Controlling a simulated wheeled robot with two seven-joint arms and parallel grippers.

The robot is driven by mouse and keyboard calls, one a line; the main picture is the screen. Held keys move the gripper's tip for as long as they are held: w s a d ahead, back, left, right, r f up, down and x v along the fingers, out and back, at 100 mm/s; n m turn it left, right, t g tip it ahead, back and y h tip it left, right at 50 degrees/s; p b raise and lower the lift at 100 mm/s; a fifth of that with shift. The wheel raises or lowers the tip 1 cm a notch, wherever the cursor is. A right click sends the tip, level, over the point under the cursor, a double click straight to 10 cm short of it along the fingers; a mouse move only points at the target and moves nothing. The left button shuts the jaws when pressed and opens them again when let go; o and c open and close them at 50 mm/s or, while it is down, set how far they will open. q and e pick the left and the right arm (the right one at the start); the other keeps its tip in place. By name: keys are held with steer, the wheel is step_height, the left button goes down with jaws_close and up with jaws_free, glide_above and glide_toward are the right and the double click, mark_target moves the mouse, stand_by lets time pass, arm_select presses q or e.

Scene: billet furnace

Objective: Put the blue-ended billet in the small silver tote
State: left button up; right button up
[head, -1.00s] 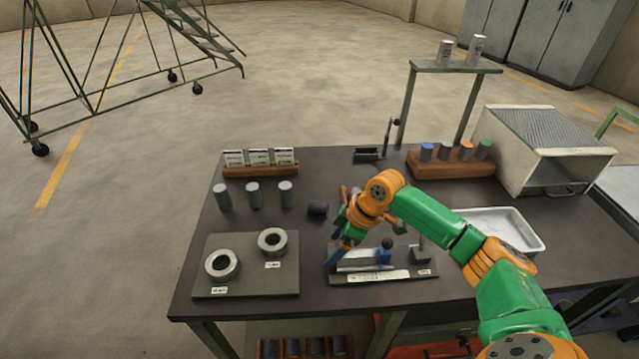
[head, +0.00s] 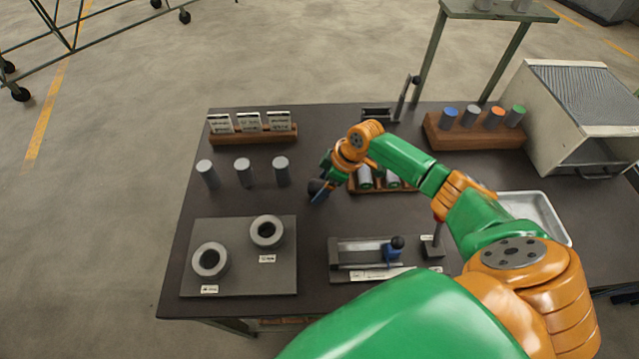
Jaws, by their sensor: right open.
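The blue-ended billet (head: 447,118) stands upright at the left end of a wooden rack (head: 480,138) at the back right of the bench, its blue end up. The shallow silver tote (head: 562,232) lies at the right, partly hidden behind my right arm; its visible floor is empty. My right gripper (head: 318,191) is open and low over the middle of the bench, left of and apart from the rack. My left gripper is out of view.
Grey-, orange- and green-ended billets share the rack. A vented metal box (head: 575,110) stands right of it. Three grey cylinders (head: 243,172) stand at left, behind a plate with two rings (head: 210,260). A clamp fixture (head: 365,252) sits at the front. A shelf post rises behind.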

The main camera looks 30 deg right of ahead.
steer(key=shift+w+f, duration=0.35)
steer(key=shift+f, duration=0.1)
steer(key=shift+s+r, duration=0.15)
steer(key=shift+s, duration=0.05)
steer(key=c, duration=0.8)
jaws_close()
steer(key=shift+w, duration=0.1)
